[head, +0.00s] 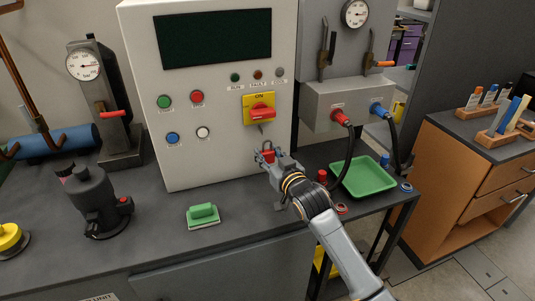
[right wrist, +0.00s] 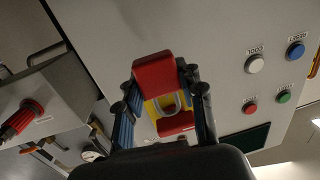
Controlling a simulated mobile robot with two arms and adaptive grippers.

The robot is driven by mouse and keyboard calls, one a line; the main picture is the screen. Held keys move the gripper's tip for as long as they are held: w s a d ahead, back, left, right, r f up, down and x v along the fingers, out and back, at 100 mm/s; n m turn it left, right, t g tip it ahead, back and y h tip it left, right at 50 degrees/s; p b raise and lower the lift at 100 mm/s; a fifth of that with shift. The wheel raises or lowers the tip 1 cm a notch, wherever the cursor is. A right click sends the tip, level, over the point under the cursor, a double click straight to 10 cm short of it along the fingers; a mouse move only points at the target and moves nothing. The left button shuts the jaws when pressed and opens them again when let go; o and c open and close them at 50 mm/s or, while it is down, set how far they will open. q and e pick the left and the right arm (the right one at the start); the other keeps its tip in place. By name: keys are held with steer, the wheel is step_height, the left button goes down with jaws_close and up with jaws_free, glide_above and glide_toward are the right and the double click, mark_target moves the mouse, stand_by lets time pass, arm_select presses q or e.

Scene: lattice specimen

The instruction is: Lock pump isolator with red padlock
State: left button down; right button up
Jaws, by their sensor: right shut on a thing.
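The pump isolator is a red rotary handle (head: 261,112) on a yellow plate marked ON, on the front of the white control panel; it also shows in the right wrist view (right wrist: 176,123). The handle lies roughly crosswise on its plate. My right gripper (head: 267,158) is shut on the red padlock (head: 268,155), below the isolator and in front of the panel. In the right wrist view the padlock's red body (right wrist: 155,76) sits between the fingers, with its metal shackle toward the isolator. I cannot tell whether the shackle is open. My left gripper is not in view.
The white control panel (head: 180,60) has several buttons left of the isolator. A green block (head: 203,215) lies on the dark bench (head: 160,245).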

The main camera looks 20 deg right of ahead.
mark_target(258, 140)
steer(key=shift+w, duration=0.15)
steer(key=shift+w, duration=1)
steer(key=shift+w+b, duration=0.25)
steer(key=shift+b, duration=0.1)
steer(key=shift+w, duration=0.5)
steer(key=shift+r, duration=0.2)
steer(key=o, duration=0.9)
steer(key=shift+w, duration=0.1)
steer(key=shift+o, duration=1.3)
steer(key=shift+w+a+f, duration=0.1)
steer(key=shift+w+f, duration=0.05)
steer(key=shift+f, duration=0.05)
steer(key=o, duration=0.5)
